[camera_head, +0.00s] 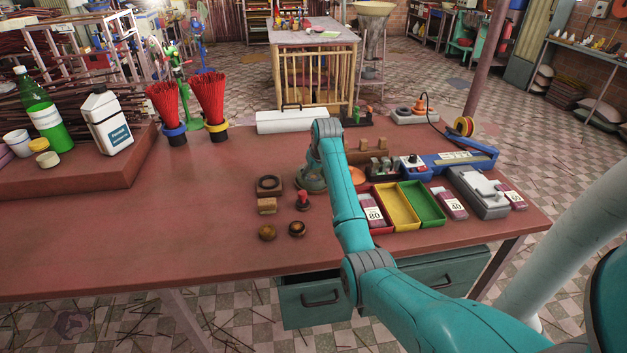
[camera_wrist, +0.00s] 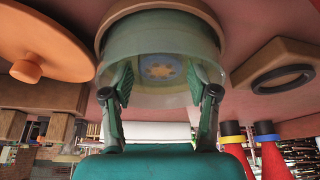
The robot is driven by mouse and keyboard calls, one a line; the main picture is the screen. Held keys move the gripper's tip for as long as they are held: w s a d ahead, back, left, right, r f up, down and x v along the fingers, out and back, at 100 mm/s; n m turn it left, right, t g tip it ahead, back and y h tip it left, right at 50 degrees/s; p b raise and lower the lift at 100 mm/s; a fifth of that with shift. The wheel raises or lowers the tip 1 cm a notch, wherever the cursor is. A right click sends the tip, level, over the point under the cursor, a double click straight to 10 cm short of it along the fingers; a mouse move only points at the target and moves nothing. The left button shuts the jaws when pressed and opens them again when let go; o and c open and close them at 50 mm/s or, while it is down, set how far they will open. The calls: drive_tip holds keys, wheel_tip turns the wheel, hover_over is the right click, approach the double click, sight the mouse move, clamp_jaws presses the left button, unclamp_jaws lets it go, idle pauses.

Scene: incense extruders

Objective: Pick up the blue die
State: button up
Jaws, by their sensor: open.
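My gripper (camera_wrist: 160,92) is open, with one finger at each side of a round, see-through greenish jar (camera_wrist: 161,42) with a terracotta base. Inside the jar I see a pale bluish disc with a yellowish star-like middle (camera_wrist: 160,71). I cannot tell for sure whether it is the blue die. Nothing is clearly held; whether the fingers touch the jar is unclear. In the head view the jar (camera_head: 310,180) stands on the table, partly behind my arm, which also hides most of my gripper there.
A terracotta lid with a knob (camera_wrist: 30,45) lies beside the jar. Yellow (camera_head: 396,206) and green (camera_head: 424,203) trays sit right. The table's left middle is clear.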

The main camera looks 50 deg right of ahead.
drive_tip(key=shift+w+f, duration=0.15)
drive_tip(key=shift+f, duration=0.2)
clamp_jaws()
drive_tip(key=shift+r, duration=0.15)
